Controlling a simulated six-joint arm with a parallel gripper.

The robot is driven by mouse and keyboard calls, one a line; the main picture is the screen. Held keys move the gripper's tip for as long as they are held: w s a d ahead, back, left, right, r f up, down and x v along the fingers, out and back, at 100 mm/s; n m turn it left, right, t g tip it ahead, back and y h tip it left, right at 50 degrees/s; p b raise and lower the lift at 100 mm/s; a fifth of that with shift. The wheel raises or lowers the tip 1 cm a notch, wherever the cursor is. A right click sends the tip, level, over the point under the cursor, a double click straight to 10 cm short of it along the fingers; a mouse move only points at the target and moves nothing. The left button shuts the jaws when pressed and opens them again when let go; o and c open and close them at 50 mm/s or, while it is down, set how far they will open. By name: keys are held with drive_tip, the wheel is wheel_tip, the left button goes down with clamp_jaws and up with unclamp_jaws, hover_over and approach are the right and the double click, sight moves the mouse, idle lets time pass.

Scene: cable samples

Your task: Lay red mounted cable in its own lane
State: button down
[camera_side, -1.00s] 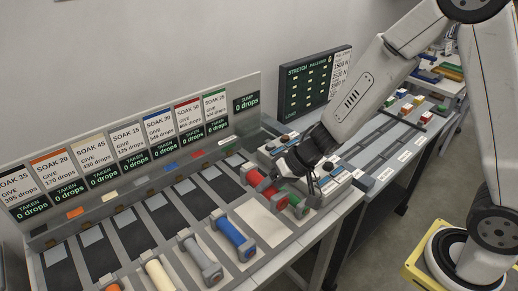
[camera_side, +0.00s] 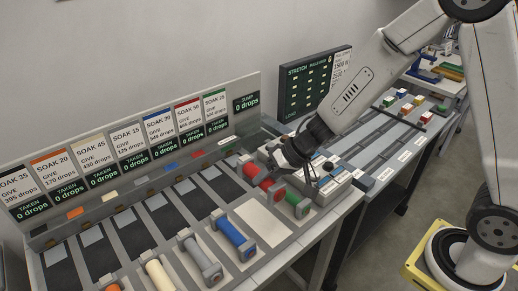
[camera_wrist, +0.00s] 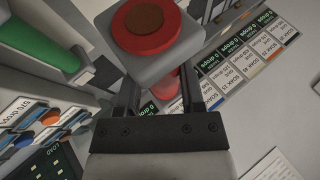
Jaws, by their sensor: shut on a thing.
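The red mounted cable (camera_side: 264,181), a red cylinder with grey end blocks, shows in the side view above the right part of the soak rack. My gripper (camera_side: 300,165) is shut on it; the dark fingers partly overlap it. In the wrist view the red mounted cable (camera_wrist: 150,30) shows its round red end face and grey block close up, with red body behind between the fingers of my gripper (camera_wrist: 160,95). Whether it touches the rack is hard to tell. The red-marked SOAK 50 card (camera_side: 187,113) stands on the back panel.
The green mounted cable (camera_side: 298,205) lies just right of the red one. Blue (camera_side: 233,238), grey (camera_side: 200,258) and cream (camera_side: 158,275) mounted cables lie left. A pale empty plate (camera_side: 262,222) is in front. Dark lanes run behind the cables. The STRETCH board (camera_side: 308,88) stands behind.

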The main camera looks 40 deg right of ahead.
sight(256, 167)
drive_tip(key=shift+w+d+r, duration=0.4)
drive_tip(key=shift+w+r, duration=0.2)
drive_tip(key=shift+w, duration=0.15)
drive_tip(key=shift+w+d+r, duration=0.4)
drive_tip(key=shift+w+r, duration=0.15)
drive_tip(key=shift+w, duration=0.2)
drive_tip(key=shift+w, duration=0.15)
drive_tip(key=w+f, duration=0.3)
drive_tip(key=w, duration=0.1)
drive_tip(key=w+a+f, duration=0.1)
drive_tip(key=w+f, duration=0.1)
drive_tip(key=w, duration=0.2)
drive_tip(key=w+a+f, duration=0.1)
drive_tip(key=w+f, duration=0.2)
drive_tip(key=w, duration=0.1)
drive_tip(key=shift+w+a+f, duration=0.1)
drive_tip(key=shift+w+f, duration=0.1)
drive_tip(key=shift+f, duration=0.15)
drive_tip(key=shift+w+f, duration=0.3)
drive_tip(key=shift+f, duration=0.05)
drive_tip(key=shift+w+a+f, duration=0.1)
drive_tip(key=shift+w+f, duration=0.2)
drive_tip(key=shift+f, duration=1.5)
drive_tip(key=shift+f, duration=0.2)
